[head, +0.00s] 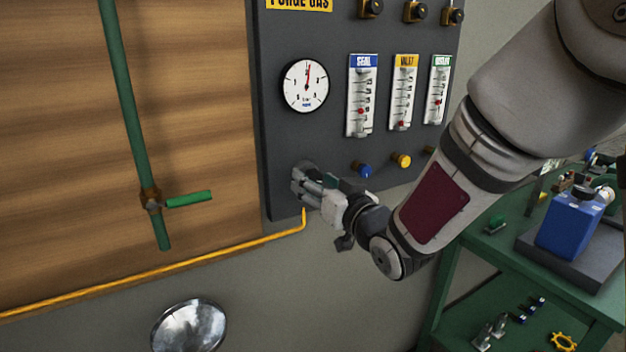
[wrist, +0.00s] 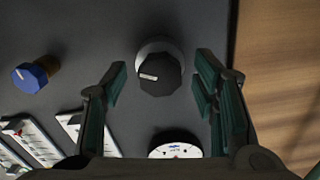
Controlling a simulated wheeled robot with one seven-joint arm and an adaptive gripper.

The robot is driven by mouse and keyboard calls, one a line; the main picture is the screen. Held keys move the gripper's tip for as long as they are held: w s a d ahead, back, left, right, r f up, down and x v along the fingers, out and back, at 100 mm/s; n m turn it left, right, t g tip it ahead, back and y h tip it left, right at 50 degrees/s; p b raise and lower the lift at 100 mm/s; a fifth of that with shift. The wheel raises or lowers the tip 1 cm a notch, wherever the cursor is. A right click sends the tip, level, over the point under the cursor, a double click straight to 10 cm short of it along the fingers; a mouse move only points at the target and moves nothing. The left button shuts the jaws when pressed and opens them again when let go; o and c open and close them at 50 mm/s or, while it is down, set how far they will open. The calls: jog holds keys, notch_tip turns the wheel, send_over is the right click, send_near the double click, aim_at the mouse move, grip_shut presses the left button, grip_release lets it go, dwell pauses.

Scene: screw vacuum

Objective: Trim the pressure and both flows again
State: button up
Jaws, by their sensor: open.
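The dark purge gas panel (head: 285,150) carries a round pressure gauge (head: 305,85) with a red needle pointing near the top. Three flow tubes stand right of it: a blue-labelled one (head: 362,95), a yellow-labelled one (head: 403,92) and a green-labelled one (head: 438,90), each with a red float. Below them are a blue knob (head: 362,171) and a yellow knob (head: 401,160); a third is mostly hidden by my arm. My gripper (head: 300,182) is at the panel's lower left. In the wrist view a black knob (wrist: 160,75) with a white mark sits between the open fingers, apart from both.
A yellow pipe (head: 170,272) runs below the panel. A green pipe with a green lever (head: 188,198) is at left on the wooden wall. A green bench (head: 490,262) with a blue device (head: 575,222) stands at right.

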jog(key=shift+x, duration=0.85)
jog(key=shift+c, duration=0.3)
jog(key=c, duration=1.1)
jog(key=shift+n+b, duration=0.3)
jog(key=shift+b, duration=0.05)
